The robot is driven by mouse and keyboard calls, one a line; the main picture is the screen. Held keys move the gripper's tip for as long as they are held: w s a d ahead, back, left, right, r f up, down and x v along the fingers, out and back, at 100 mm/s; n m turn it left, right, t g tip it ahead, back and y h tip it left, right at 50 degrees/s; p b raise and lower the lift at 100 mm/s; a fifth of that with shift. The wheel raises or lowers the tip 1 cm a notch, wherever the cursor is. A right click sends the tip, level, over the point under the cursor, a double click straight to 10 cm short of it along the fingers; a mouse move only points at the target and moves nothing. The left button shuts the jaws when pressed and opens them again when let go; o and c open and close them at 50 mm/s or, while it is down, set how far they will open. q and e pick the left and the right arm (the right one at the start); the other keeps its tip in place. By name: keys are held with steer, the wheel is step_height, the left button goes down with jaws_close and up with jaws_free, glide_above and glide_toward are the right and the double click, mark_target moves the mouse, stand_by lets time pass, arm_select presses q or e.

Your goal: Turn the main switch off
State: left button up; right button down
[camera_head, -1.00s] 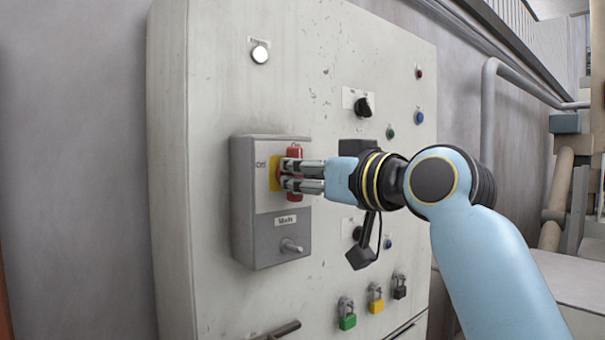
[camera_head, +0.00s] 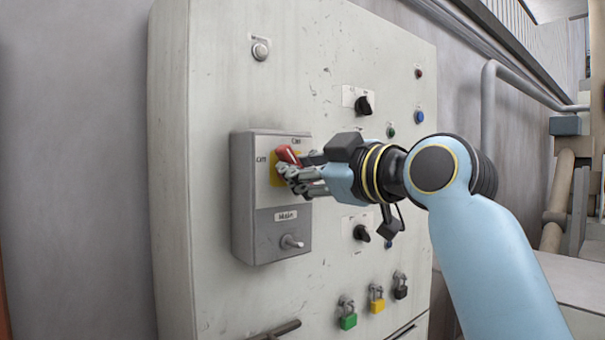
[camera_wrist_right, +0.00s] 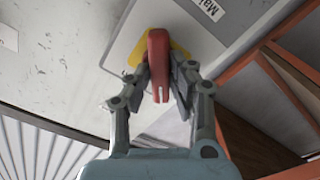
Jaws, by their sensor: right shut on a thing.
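The main switch has a red handle (camera_head: 289,154) on a yellow plate (camera_head: 273,170), set in a grey box (camera_head: 242,200) on the cabinet front. In the head view the handle is tilted, its upper end leaning left. My right gripper (camera_head: 286,170) is shut on the red handle. In the right wrist view the handle (camera_wrist_right: 158,60) lies between the two fingers of my right gripper (camera_wrist_right: 160,80), with the yellow plate behind it. The fingers hide the handle's lower part in the head view. My left gripper is not in view.
The pale cabinet (camera_head: 210,60) carries a round lamp (camera_head: 260,50), a black selector knob (camera_head: 363,105) and several buttons. A grey toggle (camera_head: 291,242) sits below the handle on the same box. Green (camera_head: 348,321), yellow (camera_head: 377,305) and black (camera_head: 400,292) padlocks hang lower right.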

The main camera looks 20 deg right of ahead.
steer(key=n+b, duration=0.3)
steer(key=n, duration=0.7)
steer(key=shift+f, duration=0.15)
steer(key=shift+n, duration=0.3)
stand_by(0.3)
steer(key=c, duration=1.2)
jaws_free()
steer(key=shift+a, duration=0.1)
steer(key=v, duration=0.7)
steer(key=shift+s, duration=0.25)
